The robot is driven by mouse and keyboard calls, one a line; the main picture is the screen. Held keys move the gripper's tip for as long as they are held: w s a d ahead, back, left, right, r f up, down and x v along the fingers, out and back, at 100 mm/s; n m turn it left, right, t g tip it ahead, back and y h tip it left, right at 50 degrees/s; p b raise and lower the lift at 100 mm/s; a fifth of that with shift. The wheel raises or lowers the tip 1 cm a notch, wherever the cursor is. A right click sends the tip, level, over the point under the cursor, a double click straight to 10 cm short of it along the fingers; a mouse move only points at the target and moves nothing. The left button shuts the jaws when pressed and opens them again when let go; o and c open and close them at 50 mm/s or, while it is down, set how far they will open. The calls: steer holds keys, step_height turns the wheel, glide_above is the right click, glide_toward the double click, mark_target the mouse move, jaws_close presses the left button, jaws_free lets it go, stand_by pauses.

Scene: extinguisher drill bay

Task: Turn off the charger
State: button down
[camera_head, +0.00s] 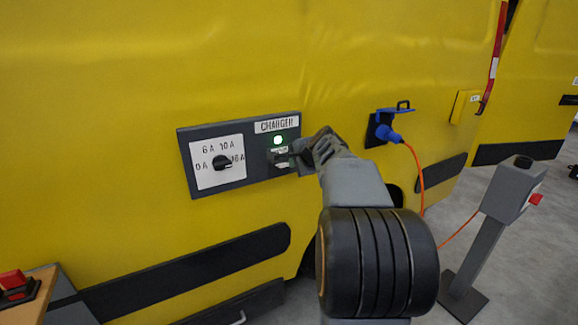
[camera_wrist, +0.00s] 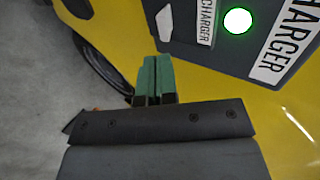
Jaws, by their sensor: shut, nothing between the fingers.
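The dark grey charger panel (camera_head: 256,185) is on the yellow vehicle side. It carries a "CHARGER" label (camera_head: 277,125), a lit green lamp (camera_head: 278,141) and a small switch area (camera_head: 280,158) below the lamp, partly hidden by my gripper (camera_head: 297,152). The switch's position cannot be made out. In the wrist view my gripper (camera_wrist: 157,76) is shut and empty, its green fingers together. There the panel (camera_wrist: 225,58) and glowing lamp (camera_wrist: 237,21) lie at the upper right, beyond the fingertips. I cannot tell whether the fingers touch the panel.
A black rotary knob (camera_head: 222,163) on a white plate with amp markings is left of the switch. A blue plug (camera_head: 388,133) with an orange cable is right of my arm. A grey post (camera_head: 472,240) stands at right. A red button box (camera_head: 15,285) is lower left.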

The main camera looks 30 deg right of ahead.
steer(key=v, duration=0.7)
steer(key=shift+w+a+r, duration=0.15)
steer(key=shift+w+a, duration=0.1)
steer(key=shift+r+p, duration=0.1)
steer(key=shift+p, duration=0.3)
